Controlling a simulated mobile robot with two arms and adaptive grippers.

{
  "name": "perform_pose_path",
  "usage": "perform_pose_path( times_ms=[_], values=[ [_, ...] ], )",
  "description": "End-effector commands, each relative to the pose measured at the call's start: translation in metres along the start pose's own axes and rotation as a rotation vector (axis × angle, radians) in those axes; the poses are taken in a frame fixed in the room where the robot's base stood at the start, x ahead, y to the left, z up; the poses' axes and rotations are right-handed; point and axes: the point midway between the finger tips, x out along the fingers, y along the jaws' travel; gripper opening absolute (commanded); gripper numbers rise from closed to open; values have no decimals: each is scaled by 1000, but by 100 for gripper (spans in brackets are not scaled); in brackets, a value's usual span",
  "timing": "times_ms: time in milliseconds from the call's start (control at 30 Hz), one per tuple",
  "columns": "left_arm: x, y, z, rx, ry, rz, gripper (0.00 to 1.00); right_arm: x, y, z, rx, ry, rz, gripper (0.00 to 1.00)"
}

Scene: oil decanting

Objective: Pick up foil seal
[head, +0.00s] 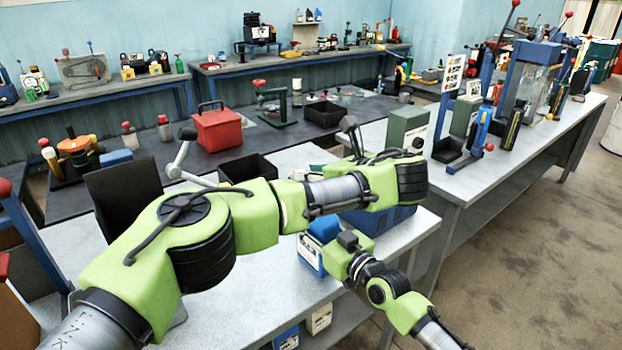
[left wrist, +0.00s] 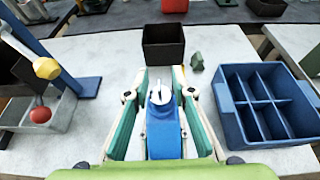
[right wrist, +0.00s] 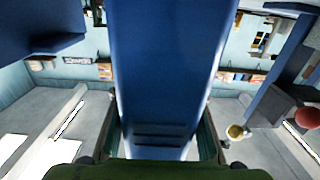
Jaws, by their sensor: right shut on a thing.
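The foil seal (left wrist: 160,95) looks like a small pale disc with a raised tab, on top of a blue container (left wrist: 164,134) in the left wrist view. My left gripper (left wrist: 162,78) is open, with its fingers on both sides of the seal and the container's top. I cannot tell whether a finger touches either. My right gripper (right wrist: 162,145) is shut on a tall blue body (right wrist: 165,70), which fills the middle of the right wrist view. In the head view, a blue and white container (head: 309,256) stands by my right arm. The seal cannot be made out there.
A divided blue crate (left wrist: 238,112) stands right of the left gripper. A black bin (left wrist: 163,43) and a small green object (left wrist: 197,62) are ahead. Bare white tabletop (left wrist: 105,55) lies between.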

Motion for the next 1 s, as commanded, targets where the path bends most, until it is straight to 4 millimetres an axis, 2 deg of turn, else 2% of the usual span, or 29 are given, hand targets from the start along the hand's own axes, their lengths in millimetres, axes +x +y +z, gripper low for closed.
perform_pose_path(
  times_ms=[200,367,767,867,1000],
  values=[
    [2,0,0,0,0,0,23,0,0,0,-1,0,1,0],
    [1,0,0,0,0,0,0,0,0,0,-1,0,1,0],
    [1,0,1,0,0,0,0,0,0,0,-1,0,0,0],
    [-3,0,9,0,-1,0,0,0,0,0,-1,0,0,0],
    [-12,0,33,-3,-2,1,0,0,0,0,-1,0,0,0]
  ],
)
